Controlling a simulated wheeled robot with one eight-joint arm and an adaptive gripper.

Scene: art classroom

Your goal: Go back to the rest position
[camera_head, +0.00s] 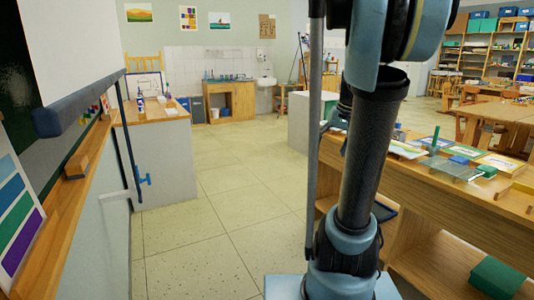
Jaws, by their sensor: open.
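My own arm (372,150) rises through the right middle of the head view, with black tube links and blue-grey joints. Its upper joint is cut off by the top edge of the picture. My gripper is not in the picture, so nothing shows of what is around it. The task names no object.
A wooden table (426,189) with art supplies stands close on the right. A board with a wooden ledge (70,205) runs along the left wall. A grey counter (160,165) stands ahead left. The tiled floor (215,215) between them is clear.

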